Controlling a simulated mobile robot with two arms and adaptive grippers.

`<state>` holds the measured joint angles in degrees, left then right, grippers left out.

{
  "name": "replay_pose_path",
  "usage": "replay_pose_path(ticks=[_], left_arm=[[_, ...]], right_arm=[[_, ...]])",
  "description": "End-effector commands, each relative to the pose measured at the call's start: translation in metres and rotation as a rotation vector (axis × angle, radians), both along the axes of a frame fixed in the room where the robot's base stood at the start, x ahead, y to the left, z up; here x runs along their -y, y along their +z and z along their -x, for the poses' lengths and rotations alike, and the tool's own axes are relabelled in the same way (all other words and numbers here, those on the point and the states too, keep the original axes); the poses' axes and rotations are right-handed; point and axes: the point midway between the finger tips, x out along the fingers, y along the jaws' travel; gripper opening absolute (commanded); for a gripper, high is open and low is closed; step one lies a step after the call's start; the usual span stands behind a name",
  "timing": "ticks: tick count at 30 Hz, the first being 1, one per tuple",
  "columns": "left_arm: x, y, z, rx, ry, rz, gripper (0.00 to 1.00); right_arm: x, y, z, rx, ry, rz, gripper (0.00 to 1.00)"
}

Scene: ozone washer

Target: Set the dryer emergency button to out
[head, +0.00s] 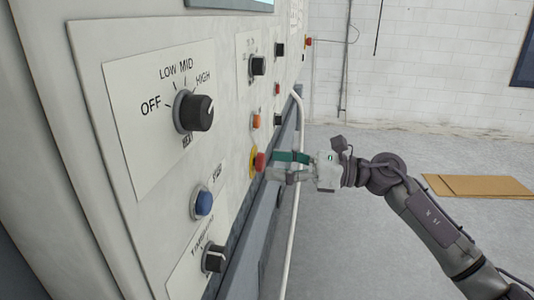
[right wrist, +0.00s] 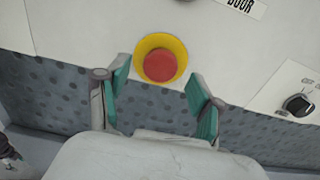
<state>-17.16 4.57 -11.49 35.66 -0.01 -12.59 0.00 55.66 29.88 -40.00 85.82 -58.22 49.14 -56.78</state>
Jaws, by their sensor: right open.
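The emergency button is a red mushroom head on a yellow ring, low on the machine's panel. In the head view the red button (head: 259,161) sits right of the blue button, just left of my right gripper (head: 276,164). In the right wrist view the button (right wrist: 160,65) is beyond and between the spread teal fingers of my right gripper (right wrist: 158,105). The fingers are open and empty, with no clear contact on the button. Whether it is pressed in or out I cannot tell.
The panel (head: 120,130) also carries a heat knob (head: 194,112), a blue button (head: 202,203), an orange button (head: 256,121) and a lower knob (head: 214,258). A white pipe (head: 291,220) runs down beside the machine. Flat cardboard (head: 478,186) lies on the open floor at right.

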Motion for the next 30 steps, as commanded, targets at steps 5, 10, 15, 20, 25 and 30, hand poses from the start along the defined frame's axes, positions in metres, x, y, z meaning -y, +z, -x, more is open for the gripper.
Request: replay_pose_path(ticks=[5, 10, 15, 20, 25, 30], left_arm=[[0.0, 0.01, 0.0, -0.001, 0.001, 0.0, 0.45], [0.0, 0.011, 0.001, -0.002, 0.001, 0.0, 0.45], [0.0, 0.011, 0.001, -0.003, 0.001, -0.001, 0.45], [-0.001, 0.011, 0.002, -0.003, 0.001, -0.001, 0.45], [-0.001, 0.011, 0.002, -0.004, 0.001, -0.001, 0.45], [0.0, 0.011, 0.002, -0.004, 0.001, -0.001, 0.45]], right_arm=[[-0.02, 0.002, -0.004, -0.001, 0.0, -0.001, 0.67], [-0.026, 0.0, -0.006, -0.001, -0.001, -0.001, 0.67], [-0.026, -0.001, -0.006, -0.001, -0.001, -0.001, 0.67], [-0.026, -0.001, -0.006, -0.001, -0.001, -0.001, 0.48], [-0.026, -0.001, -0.006, -0.002, -0.002, -0.001, 0.2], [-0.026, 0.0, -0.006, -0.002, -0.002, -0.001, 0.0]])
